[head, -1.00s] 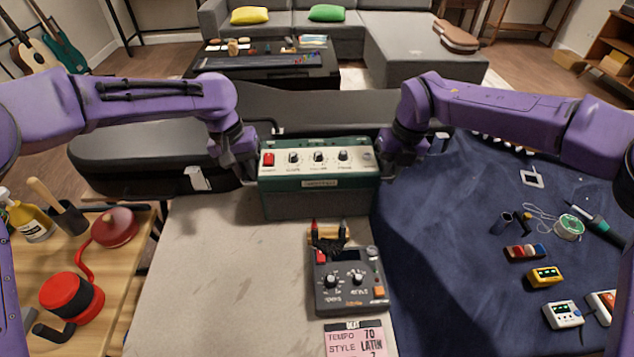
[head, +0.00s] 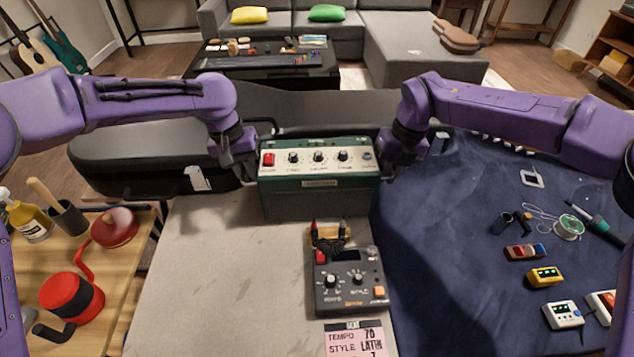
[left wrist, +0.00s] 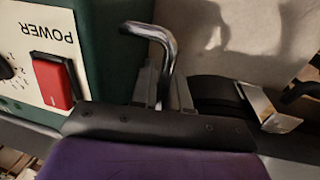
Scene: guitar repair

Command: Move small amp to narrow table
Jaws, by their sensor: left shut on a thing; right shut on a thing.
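The small amp (head: 318,198) is green with a cream control panel, a red switch and several knobs, at the far end of a narrow beige-topped table (head: 205,265). My left gripper (head: 250,172) is at its left side and my right gripper (head: 386,165) at its right side. In the left wrist view my left gripper (left wrist: 163,88) is shut on a bent chrome handle (left wrist: 155,40) beside the amp's red power switch. The right grip is small and partly hidden. The amp looks level; I cannot tell whether its base touches the table.
A black case (head: 130,150) is behind left. A blue-covered table (head: 450,270) with small tools is right; a wooden table (head: 125,265) with red items is left.

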